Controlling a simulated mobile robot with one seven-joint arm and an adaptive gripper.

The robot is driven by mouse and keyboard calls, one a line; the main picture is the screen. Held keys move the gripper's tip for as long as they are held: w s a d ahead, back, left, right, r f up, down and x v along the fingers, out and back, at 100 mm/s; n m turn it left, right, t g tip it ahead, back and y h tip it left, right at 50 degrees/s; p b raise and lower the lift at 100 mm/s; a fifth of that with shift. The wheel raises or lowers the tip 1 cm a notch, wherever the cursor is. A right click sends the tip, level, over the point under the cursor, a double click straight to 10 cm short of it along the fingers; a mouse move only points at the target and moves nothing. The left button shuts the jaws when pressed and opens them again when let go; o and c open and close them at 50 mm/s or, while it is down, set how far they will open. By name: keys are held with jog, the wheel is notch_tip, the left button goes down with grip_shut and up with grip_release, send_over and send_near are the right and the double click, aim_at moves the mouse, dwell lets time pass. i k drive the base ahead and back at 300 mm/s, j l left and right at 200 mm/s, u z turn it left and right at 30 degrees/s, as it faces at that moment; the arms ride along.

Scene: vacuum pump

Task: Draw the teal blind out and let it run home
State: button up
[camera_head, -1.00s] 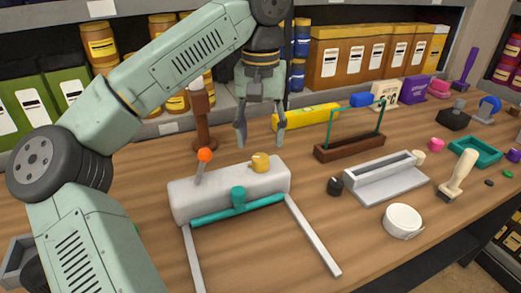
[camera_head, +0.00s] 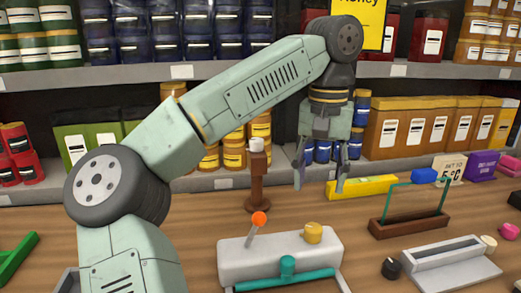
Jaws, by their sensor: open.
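The blind's housing (camera_head: 265,259) is a pale grey block on the wooden table at the lower middle. A lever with an orange ball (camera_head: 259,219) leans on its top, beside a mustard knob (camera_head: 313,233). The teal bar with its knob (camera_head: 288,265) lies along the housing's front edge. Its side rails run out of the picture at the bottom. My gripper (camera_head: 320,185) is open and empty, pointing down, behind and above the housing, clear of the blind.
A brown post (camera_head: 258,175) with a white top stands behind the housing. A yellow level (camera_head: 362,188), a brown tray with a green frame (camera_head: 408,223), a grey slotted block (camera_head: 450,264) and a black knob (camera_head: 391,268) are to the right. Stocked shelves rise behind.

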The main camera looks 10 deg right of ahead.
aim_at(288, 262)
jog(key=k, duration=1)
